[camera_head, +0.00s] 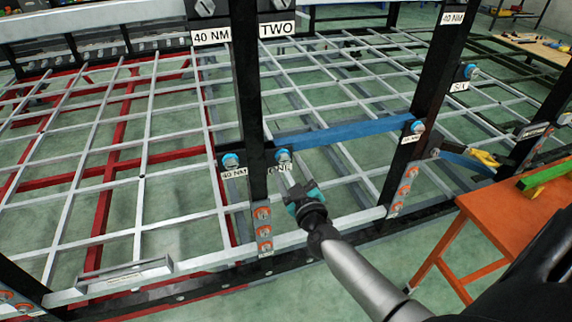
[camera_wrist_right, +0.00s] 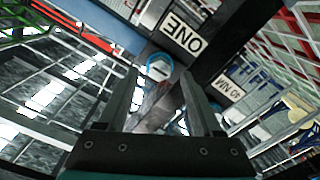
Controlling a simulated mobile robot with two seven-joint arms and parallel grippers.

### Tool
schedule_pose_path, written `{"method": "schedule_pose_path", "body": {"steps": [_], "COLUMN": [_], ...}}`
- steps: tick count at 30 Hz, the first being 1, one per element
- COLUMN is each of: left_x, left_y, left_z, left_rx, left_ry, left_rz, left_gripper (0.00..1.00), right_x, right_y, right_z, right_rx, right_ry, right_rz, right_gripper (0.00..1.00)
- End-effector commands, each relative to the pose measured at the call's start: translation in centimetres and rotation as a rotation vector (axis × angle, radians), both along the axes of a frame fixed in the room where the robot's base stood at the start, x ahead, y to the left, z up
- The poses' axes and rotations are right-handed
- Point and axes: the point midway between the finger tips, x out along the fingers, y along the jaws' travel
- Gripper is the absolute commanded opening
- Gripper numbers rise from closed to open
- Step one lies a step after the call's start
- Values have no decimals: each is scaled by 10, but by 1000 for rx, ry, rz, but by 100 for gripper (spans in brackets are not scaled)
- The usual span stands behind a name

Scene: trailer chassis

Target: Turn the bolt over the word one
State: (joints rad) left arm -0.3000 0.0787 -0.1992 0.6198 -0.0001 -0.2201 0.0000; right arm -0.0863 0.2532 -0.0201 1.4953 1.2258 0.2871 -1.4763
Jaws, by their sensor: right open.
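The bolt over the word ONE (camera_head: 283,156) is a blue-ringed bolt head on the black post, at the left end of the blue beam. The white ONE label (camera_head: 280,169) is just below it, partly covered by my gripper. My right gripper (camera_head: 288,177) is open, fingers pointing at the bolt from the front right. In the right wrist view the bolt (camera_wrist_right: 159,67) shows between the two open fingertips (camera_wrist_right: 160,75), with the ONE label (camera_wrist_right: 181,36) upside down beside it. Nothing is held. Contact with the bolt cannot be told. My left gripper is out of view.
A similar bolt (camera_head: 230,160) with a 40 NM label (camera_head: 234,173) sits just left on the post. Orange-ringed bolts (camera_head: 263,230) line a plate lower down. A blue beam (camera_head: 340,131) runs right. An orange table (camera_head: 515,205) stands at the right.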

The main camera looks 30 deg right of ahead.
Motion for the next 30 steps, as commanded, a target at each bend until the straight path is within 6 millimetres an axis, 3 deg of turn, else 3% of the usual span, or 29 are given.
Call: {"method": "schedule_pose_path", "body": {"steps": [7, 19, 30], "left_x": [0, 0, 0], "left_y": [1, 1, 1], "left_z": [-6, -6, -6], "left_rx": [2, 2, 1], "left_ry": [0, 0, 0], "left_rz": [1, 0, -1], "left_gripper": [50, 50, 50], "right_x": [23, 28, 27], "right_y": [-6, -7, -7], "right_z": [0, 0, 0], "right_rx": [1, 0, 0], "right_ry": [0, 0, 0], "right_rz": [0, 0, 0], "right_gripper": [68, 68, 26]}}
